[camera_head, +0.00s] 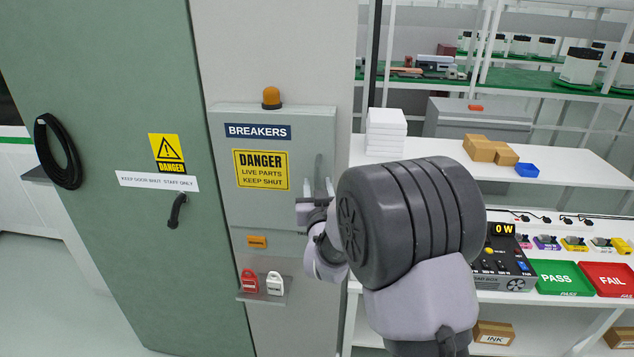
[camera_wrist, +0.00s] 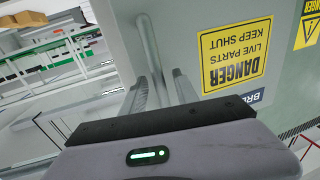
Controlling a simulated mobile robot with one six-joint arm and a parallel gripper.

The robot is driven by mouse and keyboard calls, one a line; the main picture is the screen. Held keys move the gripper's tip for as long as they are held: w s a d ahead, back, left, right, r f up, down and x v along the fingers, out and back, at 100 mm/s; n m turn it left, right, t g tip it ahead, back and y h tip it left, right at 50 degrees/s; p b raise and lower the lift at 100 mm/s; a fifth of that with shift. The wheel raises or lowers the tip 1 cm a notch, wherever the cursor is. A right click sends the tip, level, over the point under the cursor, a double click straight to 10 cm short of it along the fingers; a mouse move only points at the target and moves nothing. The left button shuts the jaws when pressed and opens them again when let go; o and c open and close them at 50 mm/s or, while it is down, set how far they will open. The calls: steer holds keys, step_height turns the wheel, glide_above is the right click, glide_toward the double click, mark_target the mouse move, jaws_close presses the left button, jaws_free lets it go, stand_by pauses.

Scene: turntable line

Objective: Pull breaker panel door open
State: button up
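The grey-green breaker panel door (camera_head: 275,195), with a BREAKERS label and a yellow DANGER sign, is on the pale wall column in the head view and looks shut. Its upright bar handle (camera_head: 318,167) is near the door's right edge; in the wrist view the handle (camera_wrist: 148,40) runs down between my fingers. My gripper (camera_head: 318,185) is at the lower part of the handle, its fingers apart, one on each side of the bar. In the wrist view, gaps show between the bar and the fingers of my gripper (camera_wrist: 161,75). Whether the bar lies fully between the fingertips is hard to tell.
An orange beacon (camera_head: 271,97) sits on top of the panel. A small shelf with a red lock tag (camera_head: 249,281) and a white one (camera_head: 275,283) is below. A green cabinet door (camera_head: 110,60) is to the left, a white workbench (camera_head: 560,180) to the right.

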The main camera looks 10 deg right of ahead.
steer(key=shift+w+d, duration=0.1)
steer(key=shift+w, duration=0.1)
steer(key=shift+c, duration=0.5)
jaws_close()
stand_by(0.9)
